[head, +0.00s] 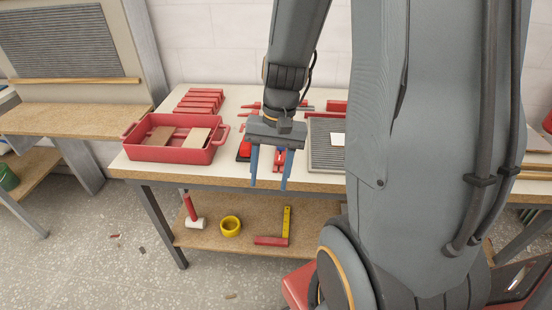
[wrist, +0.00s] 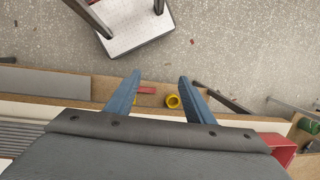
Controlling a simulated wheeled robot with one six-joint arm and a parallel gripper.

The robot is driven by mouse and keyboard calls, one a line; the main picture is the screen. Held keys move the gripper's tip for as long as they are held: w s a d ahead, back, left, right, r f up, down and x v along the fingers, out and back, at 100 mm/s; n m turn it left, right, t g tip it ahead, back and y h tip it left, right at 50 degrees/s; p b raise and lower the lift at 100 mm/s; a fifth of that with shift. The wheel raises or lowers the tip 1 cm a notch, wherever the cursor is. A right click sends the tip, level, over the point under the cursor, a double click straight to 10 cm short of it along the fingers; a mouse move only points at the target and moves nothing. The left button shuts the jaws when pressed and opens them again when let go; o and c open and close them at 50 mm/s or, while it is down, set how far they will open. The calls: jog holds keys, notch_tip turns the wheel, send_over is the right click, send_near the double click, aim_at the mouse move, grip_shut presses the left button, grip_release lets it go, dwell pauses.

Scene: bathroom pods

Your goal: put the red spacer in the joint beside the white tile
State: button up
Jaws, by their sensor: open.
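My gripper (head: 269,185) is open and empty, with two blue fingers pointing down near the front edge of the white-topped bench. Its spread fingers also show in the wrist view (wrist: 159,79). The white tile (head: 338,139) lies on a grey ribbed panel (head: 325,158), right of my gripper and partly hidden by my arm. Small red pieces (head: 279,160) lie behind my fingers, partly covered; I cannot tell whether one is the red spacer. The joint beside the tile is not clear from here.
A red tray (head: 165,153) with flat tan pieces stands on the bench's left. Several red blocks (head: 200,100) lie behind it. The lower shelf holds a yellow roll (head: 230,226), a mallet (head: 192,212) and a red-and-yellow square (head: 285,232). Terrazzo floor lies in front.

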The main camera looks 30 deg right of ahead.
jog(key=w+d+f+m+y, duration=0.2)
jog(key=d+f+m+y, duration=0.15)
jog(key=m, duration=0.25)
jog(key=m+t+y+b, duration=0.2)
jog(key=m+t+y, duration=0.3)
jog(key=m+t, duration=0.5)
send_near(278, 158)
jog(key=shift+w+d+m+g, duration=0.1)
jog(key=shift+w+m+g, duration=0.1)
jog(key=shift+m+g, duration=0.3)
jog(key=shift+w+d+m+g, duration=0.15)
jog(key=shift+m+g, duration=0.15)
jog(key=shift+m, duration=0.4)
jog(key=p+x, duration=0.1)
jog(key=x, duration=0.1)
jog(key=p+x, duration=0.1)
jog(key=x, duration=0.3)
jog(key=shift+w+a+r+p, duration=0.2)
jog(key=shift+a+p, duration=0.1)
jog(key=shift+p, duration=0.1)
jog(key=shift+w+a+f, duration=0.25)
jog(key=shift+a+f, duration=0.05)
jog(key=shift+a, duration=0.05)
jog(key=c, duration=1.1)
jog(key=shift+r, duration=0.15)
